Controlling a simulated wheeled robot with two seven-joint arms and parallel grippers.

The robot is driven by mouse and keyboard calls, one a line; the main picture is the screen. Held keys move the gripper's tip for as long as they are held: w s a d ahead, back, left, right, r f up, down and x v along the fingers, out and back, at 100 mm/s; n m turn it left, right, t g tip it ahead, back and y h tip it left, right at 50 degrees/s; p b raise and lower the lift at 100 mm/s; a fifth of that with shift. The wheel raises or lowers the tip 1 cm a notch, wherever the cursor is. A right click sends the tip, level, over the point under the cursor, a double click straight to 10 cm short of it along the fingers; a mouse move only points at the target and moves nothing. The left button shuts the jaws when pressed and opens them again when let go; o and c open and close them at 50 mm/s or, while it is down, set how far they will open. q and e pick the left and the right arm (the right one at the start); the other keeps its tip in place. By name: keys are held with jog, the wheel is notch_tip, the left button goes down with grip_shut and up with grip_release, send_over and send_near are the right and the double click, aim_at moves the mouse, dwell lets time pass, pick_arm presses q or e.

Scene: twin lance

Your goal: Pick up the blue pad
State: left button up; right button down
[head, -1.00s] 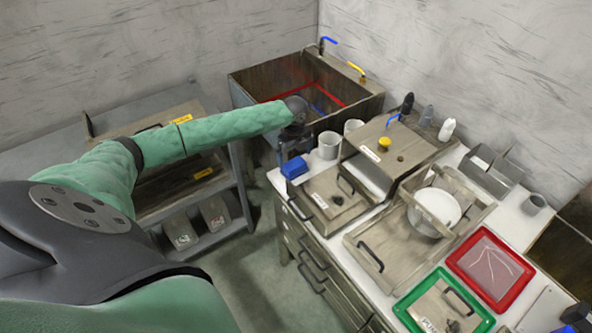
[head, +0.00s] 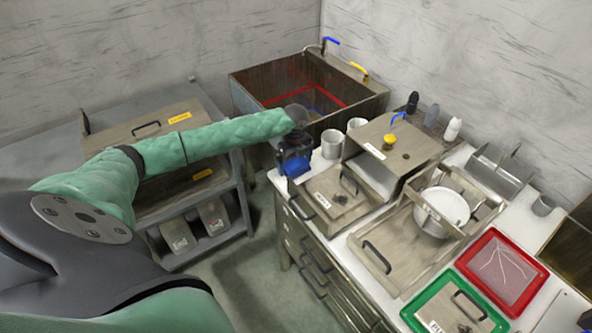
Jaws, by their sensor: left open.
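The blue pad (head: 297,168) is at the near left corner of the white worktop, beside the steel lidded box. My left gripper (head: 292,154) is at the pad, its dark jaws open just above and around its upper part. The jaws hide some of the pad, and I cannot tell whether they touch it. My right gripper does not show clearly.
White cups (head: 331,144) stand close behind the left gripper. The deep sink (head: 360,105) is beyond. A steel lidded box (head: 335,200) is close on the right. Open floor (head: 235,275) lies left of the drawers.

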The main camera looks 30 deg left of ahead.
pick_arm(q)
jog(key=shift+c, duration=0.2)
jog(key=c, duration=0.8)
